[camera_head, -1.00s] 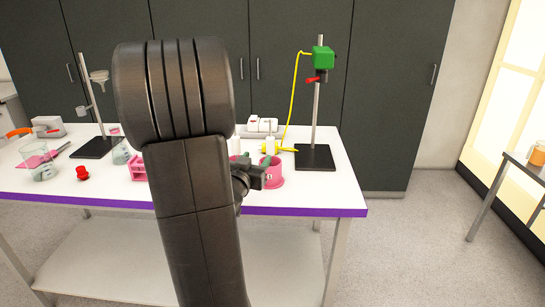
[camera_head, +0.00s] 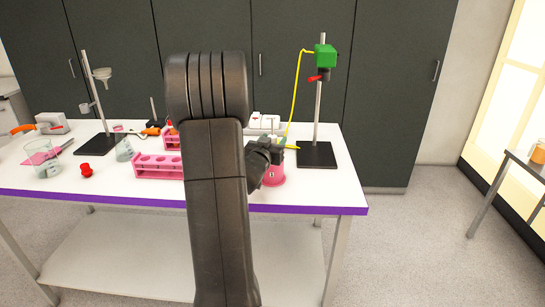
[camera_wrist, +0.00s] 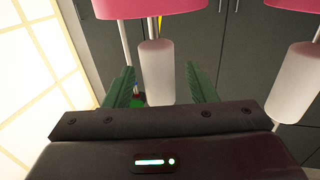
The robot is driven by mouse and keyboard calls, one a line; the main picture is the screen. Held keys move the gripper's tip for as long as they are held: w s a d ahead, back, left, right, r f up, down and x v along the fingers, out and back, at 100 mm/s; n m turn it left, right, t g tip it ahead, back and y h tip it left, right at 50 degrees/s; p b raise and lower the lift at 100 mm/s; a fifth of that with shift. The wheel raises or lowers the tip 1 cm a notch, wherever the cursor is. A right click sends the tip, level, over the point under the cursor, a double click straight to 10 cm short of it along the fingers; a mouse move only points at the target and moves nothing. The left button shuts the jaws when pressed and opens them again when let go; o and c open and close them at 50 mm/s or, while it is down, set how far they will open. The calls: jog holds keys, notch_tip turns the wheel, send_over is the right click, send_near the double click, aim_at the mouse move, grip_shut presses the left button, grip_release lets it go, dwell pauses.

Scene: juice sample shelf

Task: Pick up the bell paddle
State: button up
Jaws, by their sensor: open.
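A pink round holder (camera_head: 273,178) stands near the right end of the table, with a pale upright part above it, partly hidden by my gripper (camera_head: 280,148). The wrist view appears inverted. There, a white cylindrical handle (camera_wrist: 155,75) joins a pink round base (camera_wrist: 150,8). My gripper (camera_wrist: 161,88) is open, its green fingers on either side of this handle in the picture; contact is not clear. A second white handle (camera_wrist: 293,90) with a pink base shows at the right. I cannot tell which piece is the bell paddle.
A stand (camera_head: 317,153) with a green box (camera_head: 325,55) and yellow cable rises close behind the holder. A pink rack (camera_head: 158,167), beakers, a red item (camera_head: 86,170) and a funnel stand (camera_head: 97,145) occupy the left. My arm hides the table's middle.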

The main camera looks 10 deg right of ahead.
grip_shut()
